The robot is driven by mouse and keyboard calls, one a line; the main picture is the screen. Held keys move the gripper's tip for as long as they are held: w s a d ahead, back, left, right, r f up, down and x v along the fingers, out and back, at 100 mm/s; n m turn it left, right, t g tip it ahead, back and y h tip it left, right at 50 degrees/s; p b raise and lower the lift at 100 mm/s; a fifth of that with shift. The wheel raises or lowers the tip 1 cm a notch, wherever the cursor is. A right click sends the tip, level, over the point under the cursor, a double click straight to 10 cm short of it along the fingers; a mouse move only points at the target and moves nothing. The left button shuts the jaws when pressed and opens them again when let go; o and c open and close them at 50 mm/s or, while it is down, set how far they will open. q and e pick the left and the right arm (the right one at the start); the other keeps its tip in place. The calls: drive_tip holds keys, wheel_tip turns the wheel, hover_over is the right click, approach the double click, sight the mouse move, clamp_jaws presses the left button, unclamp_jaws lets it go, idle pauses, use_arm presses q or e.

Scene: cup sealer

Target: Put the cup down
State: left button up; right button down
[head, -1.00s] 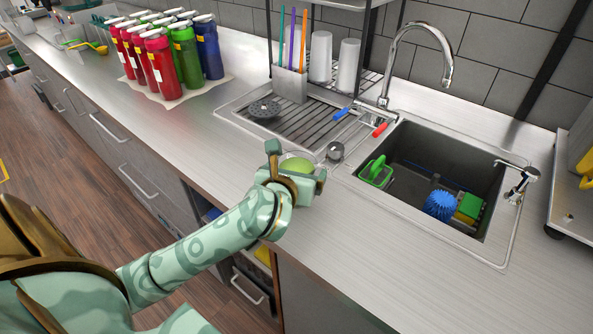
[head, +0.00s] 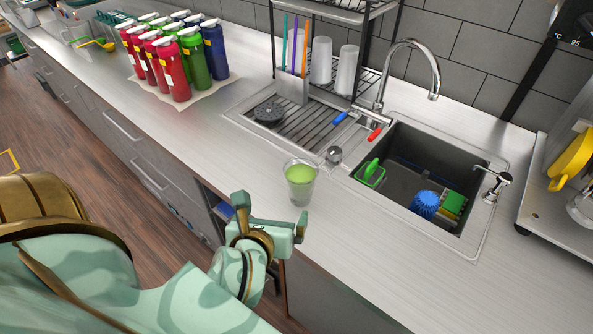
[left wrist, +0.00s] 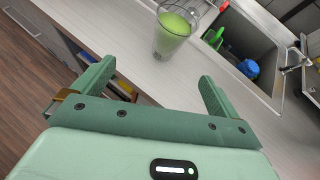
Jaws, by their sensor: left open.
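A clear cup (head: 300,181) with green liquid stands upright on the steel counter, left of the sink's front corner. It also shows in the left wrist view (left wrist: 174,32), beyond the fingertips and apart from them. My left gripper (head: 272,208) is open and empty, at the counter's front edge just short of the cup. In the left wrist view its two fingers (left wrist: 157,78) are spread wide with only counter and floor between and below them. My right gripper does not show.
The sink (head: 425,185) lies to the right, holding a blue brush (head: 425,204) and sponges. A drainboard (head: 300,122) and rack with cups are behind. Several bottles (head: 178,75) stand at the back left. The counter right of the cup's front is clear.

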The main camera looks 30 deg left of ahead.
use_arm(q)
drive_tip(key=w+r+m+t, duration=0.1)
drive_tip(key=w+r, duration=0.1)
approach(304, 166)
drive_tip(key=w+f, duration=0.1)
drive_tip(key=shift+m+t, duration=0.3)
drive_tip(key=x, duration=0.5)
drive_tip(key=shift+a+f, duration=0.2)
drive_tip(key=shift+a, duration=0.05)
drive_tip(key=shift+c, duration=0.6)
drive_tip(key=shift+r, duration=0.1)
drive_tip(key=c, duration=1.3)
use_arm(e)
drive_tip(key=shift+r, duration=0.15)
use_arm(q)
drive_tip(key=shift+r, duration=0.1)
